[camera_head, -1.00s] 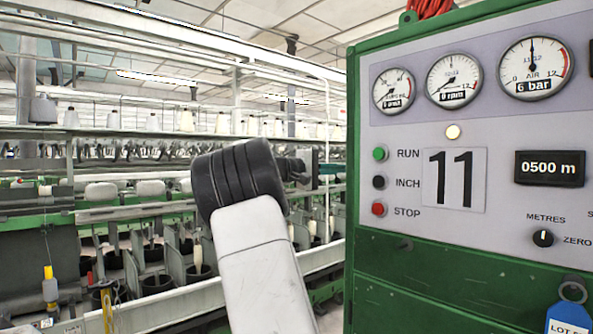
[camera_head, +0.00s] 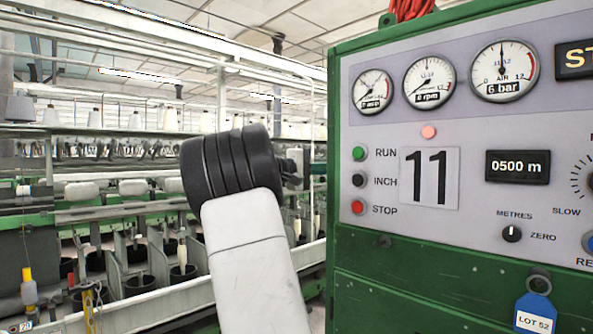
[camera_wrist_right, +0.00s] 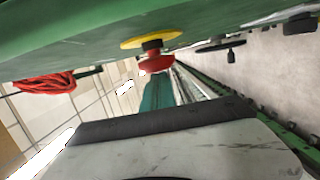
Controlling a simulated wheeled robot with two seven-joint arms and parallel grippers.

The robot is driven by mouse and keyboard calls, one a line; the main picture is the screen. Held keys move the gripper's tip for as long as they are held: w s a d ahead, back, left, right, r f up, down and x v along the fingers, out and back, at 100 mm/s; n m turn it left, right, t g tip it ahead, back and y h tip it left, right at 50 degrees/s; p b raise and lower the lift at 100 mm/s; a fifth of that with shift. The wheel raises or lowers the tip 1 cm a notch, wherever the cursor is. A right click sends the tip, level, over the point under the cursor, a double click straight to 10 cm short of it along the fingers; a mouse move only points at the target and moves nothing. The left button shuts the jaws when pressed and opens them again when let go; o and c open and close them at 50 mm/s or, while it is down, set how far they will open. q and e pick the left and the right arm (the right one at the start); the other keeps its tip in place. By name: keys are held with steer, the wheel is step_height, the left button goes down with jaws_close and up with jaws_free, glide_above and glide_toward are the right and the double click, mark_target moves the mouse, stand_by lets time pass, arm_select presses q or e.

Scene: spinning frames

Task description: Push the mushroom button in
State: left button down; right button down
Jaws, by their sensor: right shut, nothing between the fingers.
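The red mushroom button (camera_wrist_right: 156,63) shows in the right wrist view, on a dark stem over a yellow disc (camera_wrist_right: 150,38) on the green cabinet wall. The head view does not show it. My right gripper's teal fingers (camera_wrist_right: 158,90) are shut and empty. They lie just below the button in the picture, with the red cap close to or overlapping them; I cannot tell if they touch. In the head view a bit of the right gripper (camera_head: 318,170) shows past the black wrist joint, at the cabinet's left edge. My left gripper is not in view.
The green cabinet (camera_head: 420,285) with its grey panel fills the right, with gauges, a pink lamp (camera_head: 428,132) and RUN, INCH and STOP buttons (camera_head: 358,207). A blue tag (camera_head: 535,312) hangs below. A red cable (camera_wrist_right: 45,83) is on the cabinet. Spinning frames stand behind at left.

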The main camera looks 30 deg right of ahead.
steer(key=shift+s+d+g, duration=0.3)
steer(key=shift+s+d, duration=0.05)
steer(key=shift+s, duration=0.2)
steer(key=a, duration=0.8)
steer(key=shift+w+a, duration=0.2)
